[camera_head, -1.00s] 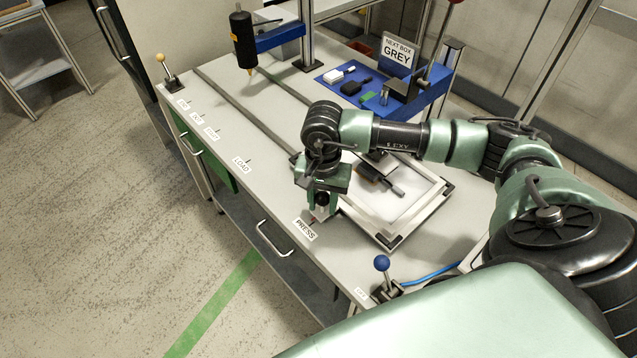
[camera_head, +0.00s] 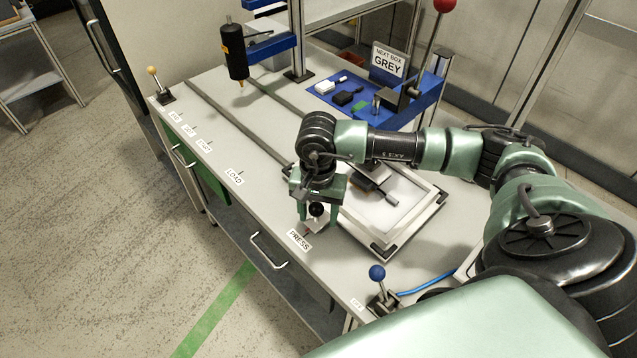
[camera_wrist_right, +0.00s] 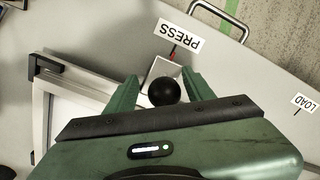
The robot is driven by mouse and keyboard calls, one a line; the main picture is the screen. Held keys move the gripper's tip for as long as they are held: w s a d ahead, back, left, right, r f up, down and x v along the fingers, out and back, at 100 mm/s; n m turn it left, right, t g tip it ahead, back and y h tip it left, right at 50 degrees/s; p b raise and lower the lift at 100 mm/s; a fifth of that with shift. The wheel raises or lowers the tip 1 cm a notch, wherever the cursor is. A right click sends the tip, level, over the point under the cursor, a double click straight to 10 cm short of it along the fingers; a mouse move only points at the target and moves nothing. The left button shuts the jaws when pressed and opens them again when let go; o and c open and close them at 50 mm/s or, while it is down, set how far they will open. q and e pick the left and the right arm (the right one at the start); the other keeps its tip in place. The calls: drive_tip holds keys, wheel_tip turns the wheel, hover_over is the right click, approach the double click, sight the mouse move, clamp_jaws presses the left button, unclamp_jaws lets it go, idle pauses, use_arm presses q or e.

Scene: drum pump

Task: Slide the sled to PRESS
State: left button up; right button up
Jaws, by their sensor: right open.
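The sled (camera_head: 428,218) is a pale framed tray on the bench. Its tab, with a black ball knob (camera_head: 317,209), sits beside the PRESS label (camera_head: 299,240). In the right wrist view the knob (camera_wrist_right: 164,91) stands on the pale tab (camera_wrist_right: 166,69), and a red mark lies between the tab and the PRESS label (camera_wrist_right: 180,35). My right gripper (camera_head: 318,216) is open over the knob. In the wrist view its green fingers (camera_wrist_right: 160,88) stand on both sides of the knob with gaps. My forearm hides part of the sled. My left gripper is out of view.
The LOAD label (camera_head: 234,177) and other labels run along the front edge to the left. A black hanging tool (camera_head: 235,52) is over the far left. A blue-knobbed lever (camera_head: 377,273) stands at the near corner. A blue tray (camera_head: 340,92) with small parts lies behind.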

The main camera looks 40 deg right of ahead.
drive_tip(key=shift+w+r, duration=0.1)
drive_tip(key=shift+r, duration=0.35)
wheel_tip(320, 180, up, 7)
drive_tip(key=shift+f+b, duration=0.15)
drive_tip(key=shift+b, duration=0.7)
